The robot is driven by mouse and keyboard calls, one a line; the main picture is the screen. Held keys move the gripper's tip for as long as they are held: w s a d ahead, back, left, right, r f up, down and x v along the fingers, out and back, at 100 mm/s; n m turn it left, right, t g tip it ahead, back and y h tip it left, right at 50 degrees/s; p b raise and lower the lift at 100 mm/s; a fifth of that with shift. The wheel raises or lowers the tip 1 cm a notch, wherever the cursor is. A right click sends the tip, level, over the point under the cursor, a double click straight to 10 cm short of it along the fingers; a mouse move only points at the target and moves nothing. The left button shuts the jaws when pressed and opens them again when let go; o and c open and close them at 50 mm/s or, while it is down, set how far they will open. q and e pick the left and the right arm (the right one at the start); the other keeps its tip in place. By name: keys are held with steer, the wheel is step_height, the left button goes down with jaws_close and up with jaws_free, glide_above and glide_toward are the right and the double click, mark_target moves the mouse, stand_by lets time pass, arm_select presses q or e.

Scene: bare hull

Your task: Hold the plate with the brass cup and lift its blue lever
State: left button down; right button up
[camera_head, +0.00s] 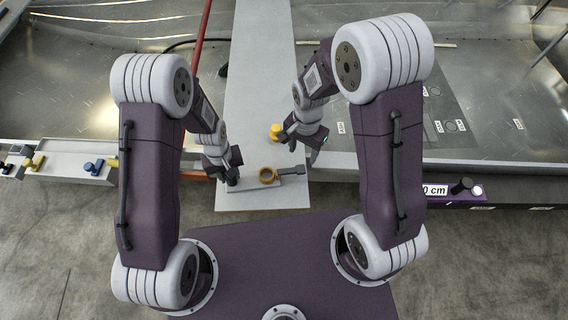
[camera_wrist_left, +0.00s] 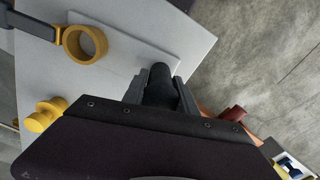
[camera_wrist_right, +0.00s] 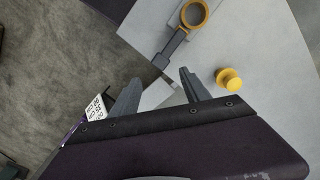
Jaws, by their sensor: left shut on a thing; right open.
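The small grey plate (camera_head: 258,187) lies on the light board, and its brass cup (camera_head: 267,176) shows as an open ring. The slate-blue lever (camera_head: 290,171) reaches out from the cup to the right, looking about level. My left gripper (camera_wrist_left: 160,88) is shut on a black knob (camera_wrist_left: 159,76) at the plate's end; the head view partly hides this grip. My right gripper (camera_wrist_right: 157,88) is open and empty, above and apart from the lever. In the right wrist view the lever (camera_wrist_right: 171,47) points down toward the gap between its fingers.
A yellow knob (camera_head: 275,131) stands on the long light board (camera_head: 259,70), behind the plate. Trays with yellow and blue pieces (camera_head: 93,167) are at the left. A ledge with a "0 cm" label (camera_head: 434,190) is at the right. The board's front edge is close to the plate.

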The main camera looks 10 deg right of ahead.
steer(key=s+g, duration=0.1)
steer(key=s, duration=0.1)
steer(key=m+y, duration=0.8)
steer(key=y, duration=0.5)
glide_toward(302, 168)
step_height(302, 168, up, 3)
steer(key=w, duration=0.1)
steer(key=s+d+f+m+t, duration=0.1)
steer(key=s+d+f+m, duration=0.1)
steer(key=d, duration=0.2)
steer(key=x, duration=1.1)
steer(key=shift+w+a+r, duration=0.1)
steer(key=shift+a+r, duration=0.05)
steer(key=shift+a, duration=0.35)
jaws_close()
